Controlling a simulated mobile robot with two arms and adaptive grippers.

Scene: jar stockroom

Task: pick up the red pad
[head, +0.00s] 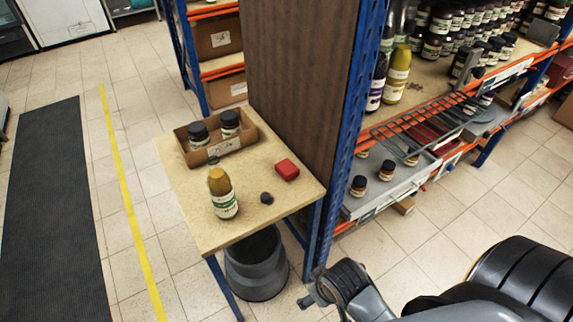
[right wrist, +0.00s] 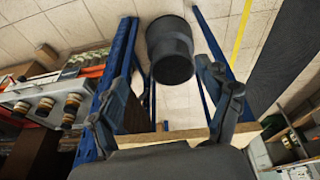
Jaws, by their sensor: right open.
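The red pad (head: 287,170) lies on the right part of a small wooden table (head: 180,160) in the head view. It is apart from the other things there. My right gripper (head: 318,290) is at the bottom of the head view, below and to the right of the table, well apart from the pad. In the right wrist view its two fingers (right wrist: 166,85) are spread, with nothing held between them. The pad does not show in the right wrist view. My left gripper is in neither view.
On the table stand a yellow-capped bottle (head: 223,195), a small dark lid-like piece (head: 266,198) and a cardboard box (head: 217,153) with two dark jars. A grey bin (head: 256,270) is under the table. A blue rack post (head: 345,140) and jar shelves are to the right.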

